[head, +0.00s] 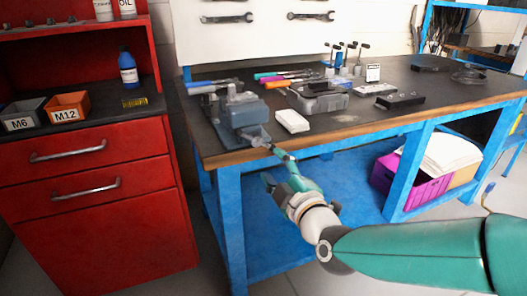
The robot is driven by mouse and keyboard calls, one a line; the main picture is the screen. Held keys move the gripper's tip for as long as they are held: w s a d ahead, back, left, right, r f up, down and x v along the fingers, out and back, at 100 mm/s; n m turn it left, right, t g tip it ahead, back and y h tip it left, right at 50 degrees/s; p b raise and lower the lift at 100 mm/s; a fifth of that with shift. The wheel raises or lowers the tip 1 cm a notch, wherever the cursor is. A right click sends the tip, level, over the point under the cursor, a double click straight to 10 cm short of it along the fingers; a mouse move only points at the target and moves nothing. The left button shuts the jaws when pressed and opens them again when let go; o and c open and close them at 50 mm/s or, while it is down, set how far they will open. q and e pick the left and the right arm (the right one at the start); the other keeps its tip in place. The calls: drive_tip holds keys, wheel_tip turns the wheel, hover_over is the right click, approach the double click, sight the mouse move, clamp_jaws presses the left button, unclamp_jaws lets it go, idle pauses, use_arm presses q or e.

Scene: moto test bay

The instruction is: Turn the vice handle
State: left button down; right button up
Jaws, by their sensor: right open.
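The blue-grey vice (243,112) is mounted at the front left corner of the dark workbench top (345,117). Its lower front part reaches to the wooden front edge. The vice handle is too small to make out clearly there. My right gripper (270,165) comes up from the lower right, in front of the bench edge and just below the vice. Its teal fingers are spread apart, with nothing seen between them. The upper finger is close to the front of the vice; I cannot tell whether it touches. My left gripper is not in view.
A white box (292,121) lies right of the vice, with a grey case (318,101) and hand tools behind. A red drawer cabinet (95,190) stands left. A purple crate (408,182) sits on the blue lower shelf.

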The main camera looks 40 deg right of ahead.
drive_tip(key=d+m, duration=0.1)
drive_tip(key=m, duration=0.5)
drive_tip(key=m+b, duration=1.5)
drive_tip(key=m, duration=1.9)
approach(257, 143)
drive_tip(key=b+x, duration=0.3)
drive_tip(key=x, duration=0.7)
drive_tip(key=shift+w+d, duration=0.1)
drive_tip(key=shift+w, duration=0.1)
